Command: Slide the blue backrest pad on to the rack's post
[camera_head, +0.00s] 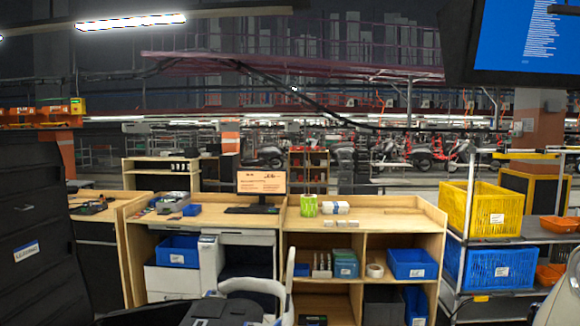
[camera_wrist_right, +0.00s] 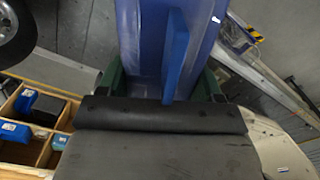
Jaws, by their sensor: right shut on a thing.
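In the right wrist view, the blue backrest pad (camera_wrist_right: 143,40) runs up from the gripper to the top edge, with a brighter blue upright strip (camera_wrist_right: 175,58) on its face. My right gripper (camera_wrist_right: 160,82) is shut on the pad, with a dark green finger at each side. The pad's far end is out of frame and its near end is hidden behind the dark gripper body. Neither the pad nor my grippers can be made out in the head view. I cannot identify the rack's post in either view.
A wooden workbench (camera_head: 405,213) with a monitor (camera_head: 262,182) stands ahead. A metal shelf at right holds a yellow crate (camera_head: 494,207) and a blue crate (camera_head: 500,268). In the wrist view, a metal rail (camera_wrist_right: 262,72) lies right of the pad and a wheel (camera_wrist_right: 14,35) shows top left.

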